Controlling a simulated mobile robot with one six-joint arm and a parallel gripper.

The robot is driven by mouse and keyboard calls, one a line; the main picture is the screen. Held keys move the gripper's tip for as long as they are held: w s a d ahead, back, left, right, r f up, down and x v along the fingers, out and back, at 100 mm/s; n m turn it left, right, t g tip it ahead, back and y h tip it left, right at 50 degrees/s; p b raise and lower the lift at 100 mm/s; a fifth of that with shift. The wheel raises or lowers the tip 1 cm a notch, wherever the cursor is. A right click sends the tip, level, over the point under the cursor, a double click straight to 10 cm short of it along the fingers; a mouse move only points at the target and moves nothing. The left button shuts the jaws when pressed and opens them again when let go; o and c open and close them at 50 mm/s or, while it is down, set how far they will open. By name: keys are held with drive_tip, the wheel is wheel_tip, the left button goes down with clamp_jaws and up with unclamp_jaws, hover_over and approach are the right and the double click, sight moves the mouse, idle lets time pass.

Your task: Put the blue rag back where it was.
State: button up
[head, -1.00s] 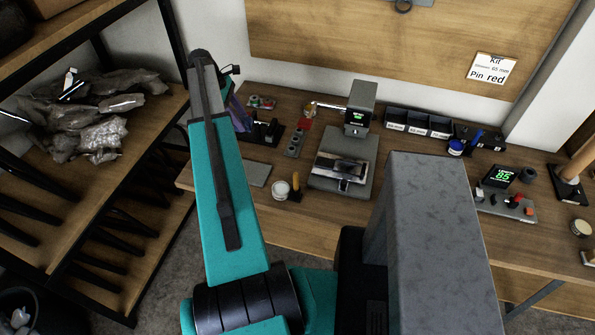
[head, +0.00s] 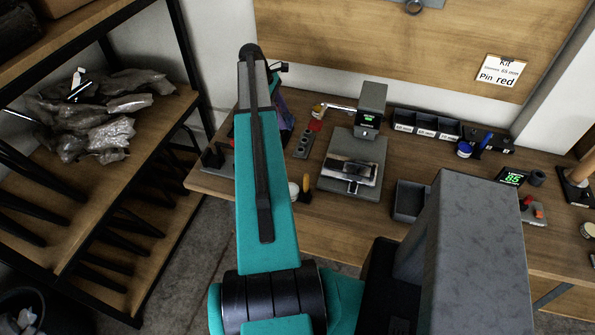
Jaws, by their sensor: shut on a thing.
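The blue rag (head: 286,112) shows as a narrow blue-purple strip at the right edge of my teal arm, near the back left of the workbench. It hangs just below a small dark part at my arm's far end. The rest of the rag is hidden behind the arm. My gripper's fingers are also hidden there, but the rag keeps with the arm as it moves, so my gripper is shut on it. I cannot tell how high the rag is above the bench.
The workbench (head: 330,222) holds a grey device (head: 354,162), a grey open tray (head: 408,201), black labelled bins (head: 426,128) and a blue-capped pot (head: 464,149). A dark stand (head: 216,158) is at the bench's left end. A shelf rack (head: 120,185) with grey bags stands left.

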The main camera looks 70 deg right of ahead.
drive_tip(key=shift+w+a+f, duration=0.1)
drive_tip(key=shift+a+b, duration=0.15)
drive_tip(key=shift+b, duration=0.3)
drive_tip(key=s+a+f+n+h+b, duration=0.1)
drive_tip(key=s+a+f+n+b, duration=0.2)
drive_tip(key=s+a+b, duration=0.4)
drive_tip(key=shift+s+a+f+n+b, duration=0.25)
drive_tip(key=shift+s+f+b, duration=0.4)
drive_tip(key=shift+b, duration=3.2)
drive_tip(key=shift+f, duration=0.1)
drive_tip(key=shift+d+f+p, duration=0.1)
drive_tip(key=shift+f+p, duration=0.4)
drive_tip(key=shift+f, duration=2.5)
drive_tip(key=shift+f, duration=0.1)
drive_tip(key=shift+f+h+p, duration=0.3)
drive_tip(key=shift+f, duration=1.5)
